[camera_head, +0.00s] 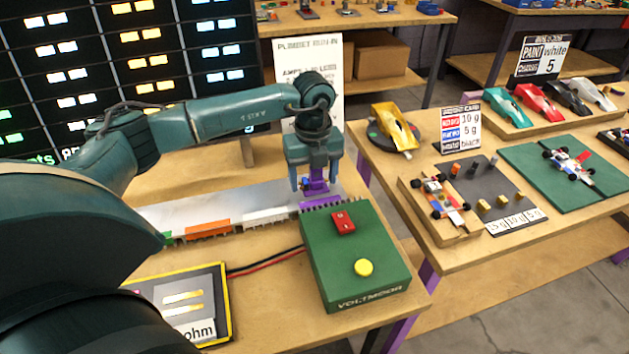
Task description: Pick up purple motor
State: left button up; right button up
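The purple motor (316,187) is near the middle of the view, at the right end of a row of coloured bins on the near table. It sits just over a purple bin (322,202); I cannot tell whether it rests in it. My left gripper (316,188) points down from above, with one finger on each side of the motor. The fingers look spread, with a small gap to the motor. The palm hides the motor's top. My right gripper is not in view.
A green voltmeter box (380,265) with a red switch and yellow button stands right in front of the motor. Orange (208,230) and white (268,217) bins lie left along the strip. An ohm meter (195,320) lies nearer. Another table with cars is right.

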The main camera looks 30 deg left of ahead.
pick_arm(q)
jog(key=c, duration=1)
